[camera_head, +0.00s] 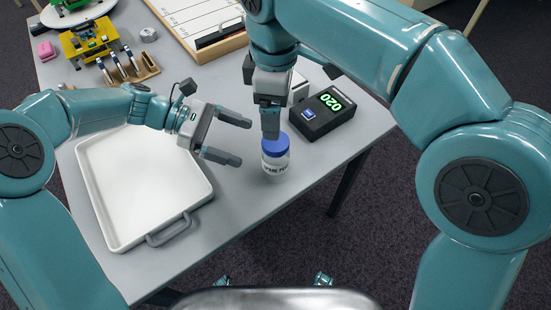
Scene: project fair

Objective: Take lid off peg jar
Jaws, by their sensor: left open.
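A white tray (113,225) with a handle lies at the left. A black box with a green display (324,109) stands right of the jar. A whiteboard (200,20), a wooden rack (140,74) and a yellow model (88,42) are farther back. Bare table lies in front of the jar.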

